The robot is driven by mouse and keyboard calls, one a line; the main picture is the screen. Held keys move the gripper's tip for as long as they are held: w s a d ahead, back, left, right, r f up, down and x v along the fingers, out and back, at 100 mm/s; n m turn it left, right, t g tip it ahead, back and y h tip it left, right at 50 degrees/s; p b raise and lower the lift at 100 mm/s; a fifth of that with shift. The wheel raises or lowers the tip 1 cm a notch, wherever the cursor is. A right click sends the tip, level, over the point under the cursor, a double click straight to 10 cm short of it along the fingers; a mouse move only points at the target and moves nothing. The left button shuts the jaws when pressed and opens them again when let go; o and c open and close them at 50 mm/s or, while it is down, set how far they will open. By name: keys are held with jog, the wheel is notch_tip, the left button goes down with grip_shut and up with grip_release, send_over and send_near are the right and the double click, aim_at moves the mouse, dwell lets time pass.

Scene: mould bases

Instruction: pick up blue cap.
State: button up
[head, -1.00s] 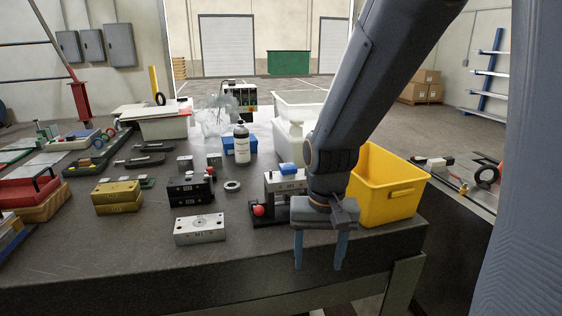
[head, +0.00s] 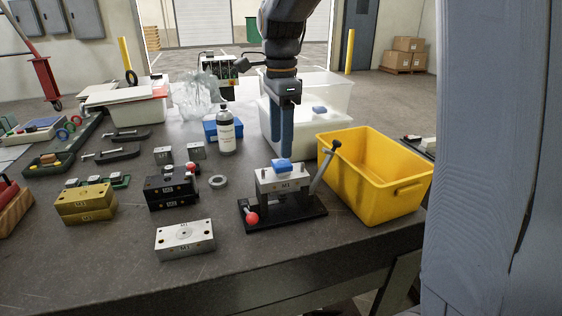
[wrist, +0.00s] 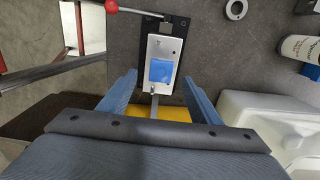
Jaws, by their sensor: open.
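The blue cap (head: 282,165) sits on top of a silver block marked M1 (head: 283,180), held in a black-based fixture (head: 262,216) with a red-knobbed lever. My gripper (head: 287,154) points down just above and behind the cap in the head view, seen edge-on. In the wrist view, the cap (wrist: 161,71) lies on the pale block (wrist: 163,50), between and just beyond the two fingertips (wrist: 161,78). The fingers are spread apart and empty. The cap is fully visible in the wrist view; whether a finger touches it cannot be told.
A yellow bin (head: 375,205) stands right of the fixture, close to its black-knobbed lever (head: 327,163). White containers (head: 300,140) stand behind, with a small blue piece (head: 319,110) there. Silver (head: 185,240), black (head: 170,193) and brass (head: 86,203) blocks and a bottle (head: 226,135) stand to the left.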

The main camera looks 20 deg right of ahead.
aim_at(282, 162)
jog(key=shift+w+d+f+p, duration=0.15)
jog(key=shift+f+p, duration=0.75)
jog(key=shift+f, duration=1.8)
jog(key=c, duration=1.1)
